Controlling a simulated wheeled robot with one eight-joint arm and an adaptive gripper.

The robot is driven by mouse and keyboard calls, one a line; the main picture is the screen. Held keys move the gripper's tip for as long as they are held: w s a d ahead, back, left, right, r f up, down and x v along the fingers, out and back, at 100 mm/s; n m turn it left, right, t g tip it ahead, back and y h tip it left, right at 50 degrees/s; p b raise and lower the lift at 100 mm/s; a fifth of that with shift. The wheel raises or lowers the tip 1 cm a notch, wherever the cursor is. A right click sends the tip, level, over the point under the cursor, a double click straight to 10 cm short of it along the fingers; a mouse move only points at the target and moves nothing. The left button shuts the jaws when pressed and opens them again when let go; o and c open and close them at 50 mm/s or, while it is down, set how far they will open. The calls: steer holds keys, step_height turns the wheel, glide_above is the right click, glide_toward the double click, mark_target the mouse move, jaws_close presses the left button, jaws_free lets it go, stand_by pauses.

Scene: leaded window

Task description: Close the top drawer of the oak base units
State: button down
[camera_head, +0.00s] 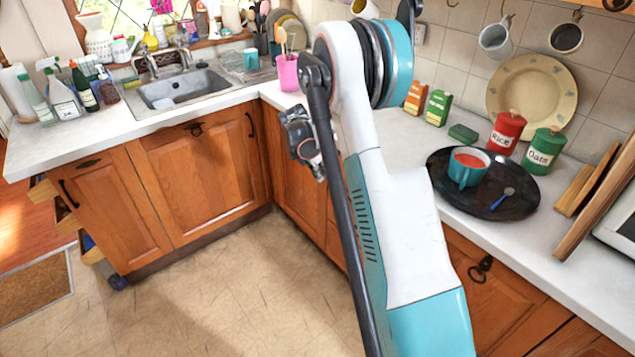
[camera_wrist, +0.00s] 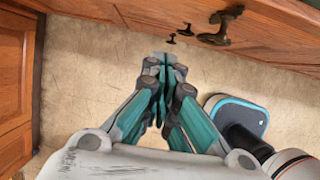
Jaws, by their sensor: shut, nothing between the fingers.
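The oak base units (camera_head: 195,165) run under the white worktop along the sink wall and the right wall. In the wrist view, wooden fronts (camera_wrist: 275,38) with dark handles (camera_wrist: 222,27) run along the top right. I cannot tell which front is the top drawer or how far it stands out; my arm hides part of the right-hand units in the head view. My gripper (camera_wrist: 164,62) is shut and empty, with its fingers over the floor below the handles in the picture. It shows no clear contact with the fronts.
The worktop holds a black tray (camera_head: 520,208) with a teal mug (camera_head: 463,175), a pink cup (camera_head: 287,73) and canisters (camera_head: 507,131). Another wooden front (camera_wrist: 14,90) stands at the left of the wrist view. The tiled floor (camera_head: 235,290) between the units is clear.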

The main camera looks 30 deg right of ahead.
mark_target(337, 182)
steer(key=shift+w+d+f+b, duration=0.15)
steer(key=shift+d+f+b, duration=1)
steer(key=shift+d+f, duration=0.8)
steer(key=shift+w+d+f+b, duration=0.15)
steer(key=shift+d+f+b, duration=0.95)
steer(key=shift+d+f, duration=0.85)
steer(key=shift+a+f, duration=0.2)
steer(key=shift+a, duration=0.05)
steer(key=shift+d, duration=0.1)
steer(key=d, duration=0.5)
steer(key=shift+w, duration=0.25)
steer(key=shift+d, duration=0.1)
